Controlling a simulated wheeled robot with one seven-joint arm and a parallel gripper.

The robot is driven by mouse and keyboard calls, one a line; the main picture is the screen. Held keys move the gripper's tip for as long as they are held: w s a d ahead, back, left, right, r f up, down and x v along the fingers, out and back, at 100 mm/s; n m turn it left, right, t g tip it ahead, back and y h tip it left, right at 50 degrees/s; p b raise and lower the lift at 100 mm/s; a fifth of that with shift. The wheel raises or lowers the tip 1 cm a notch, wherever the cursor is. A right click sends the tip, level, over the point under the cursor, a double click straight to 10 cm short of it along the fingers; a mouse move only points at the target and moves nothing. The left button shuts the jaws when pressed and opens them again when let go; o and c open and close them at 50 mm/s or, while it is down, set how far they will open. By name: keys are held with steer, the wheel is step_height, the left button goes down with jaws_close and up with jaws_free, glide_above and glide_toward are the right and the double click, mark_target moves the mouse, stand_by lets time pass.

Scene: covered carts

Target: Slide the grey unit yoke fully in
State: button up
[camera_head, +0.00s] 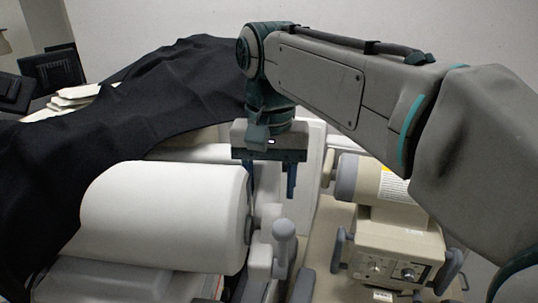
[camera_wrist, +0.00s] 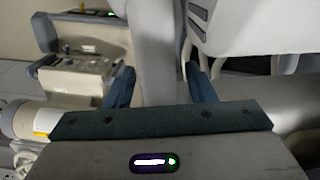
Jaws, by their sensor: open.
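My gripper (camera_head: 271,188) points down with its two blue fingers apart, above the narrow space between a white roll and a beige unit. Nothing is clearly held between the fingers. In the wrist view the open fingers (camera_wrist: 158,78) stand either side of a pale upright surface. The beige unit (camera_head: 388,248) has knobs on its front and a grey bracket-like handle (camera_head: 453,272) at its side, possibly the yoke; I cannot tell how far in it sits. The unit also shows in the wrist view (camera_wrist: 75,80), left of the fingers.
A large white roll (camera_head: 165,215) lies left of my gripper, partly under a black cloth (camera_head: 120,130). A grey-knobbed lever (camera_head: 284,231) stands just below the gripper. A beige cylinder (camera_head: 375,182) lies behind the unit. A plain wall is behind.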

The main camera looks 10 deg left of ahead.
step_height(320, 180, up, 13)
steer(key=p, duration=0.1)
stand_by(0.4)
steer(key=shift+r, duration=0.1)
